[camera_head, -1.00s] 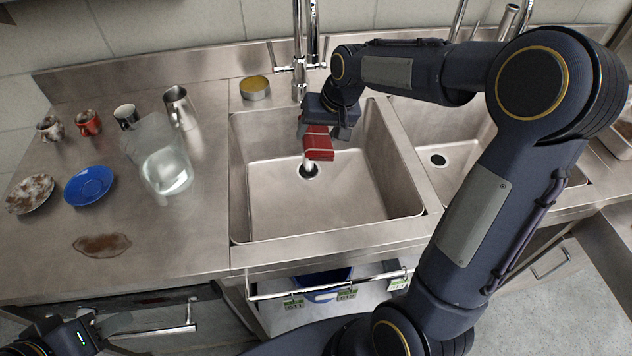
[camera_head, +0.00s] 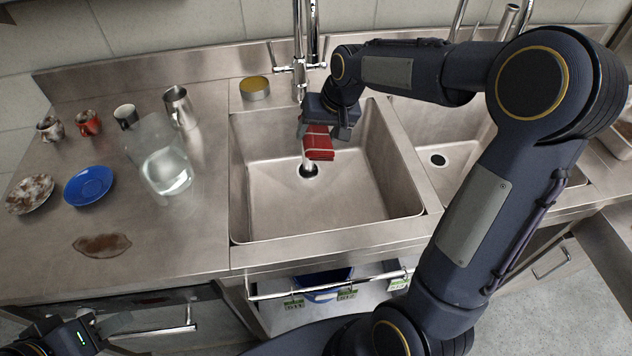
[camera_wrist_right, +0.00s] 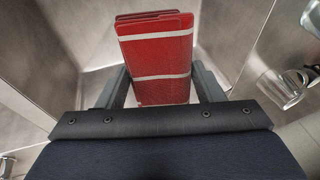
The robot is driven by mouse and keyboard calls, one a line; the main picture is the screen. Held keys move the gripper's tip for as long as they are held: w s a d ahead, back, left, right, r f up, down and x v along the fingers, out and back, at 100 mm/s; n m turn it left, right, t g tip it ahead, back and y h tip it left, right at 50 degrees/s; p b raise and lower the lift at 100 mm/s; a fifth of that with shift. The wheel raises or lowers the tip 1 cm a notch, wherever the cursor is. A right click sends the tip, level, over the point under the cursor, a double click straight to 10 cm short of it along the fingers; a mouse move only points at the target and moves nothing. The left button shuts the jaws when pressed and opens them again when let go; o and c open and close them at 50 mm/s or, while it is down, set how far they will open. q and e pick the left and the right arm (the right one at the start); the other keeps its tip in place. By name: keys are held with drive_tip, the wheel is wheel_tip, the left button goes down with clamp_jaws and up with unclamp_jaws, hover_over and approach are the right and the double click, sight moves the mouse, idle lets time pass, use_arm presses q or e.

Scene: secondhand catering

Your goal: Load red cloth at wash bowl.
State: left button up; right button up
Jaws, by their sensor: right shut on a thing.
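The red cloth (camera_head: 319,143), folded and with white stripes, is in my right gripper (camera_head: 325,128) above the left sink basin. In the right wrist view the cloth (camera_wrist_right: 155,52) sits between the two fingers of the gripper (camera_wrist_right: 160,80), which is shut on it. No separate wash bowl is clear; the sink basin (camera_head: 310,215) below the cloth is empty apart from its drain, and a pale streak shows under the cloth. My left gripper (camera_head: 98,328) is at the lower left edge, away from the cloth; its fingers are too unclear to read.
A tap (camera_head: 299,60) stands behind the basin beside a yellow-topped tin (camera_head: 254,88). On the left counter are a clear water jug (camera_head: 166,170), a steel jug (camera_head: 180,108), several mugs, a blue plate (camera_head: 89,186), a dirty plate (camera_head: 30,194) and a brown stain (camera_head: 102,245).

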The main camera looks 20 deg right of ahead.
sight(313, 129)
drive_tip(key=shift+r+p, duration=1.65)
drive_tip(key=shift+r, duration=0.45)
drive_tip(key=shift+f, duration=0.1)
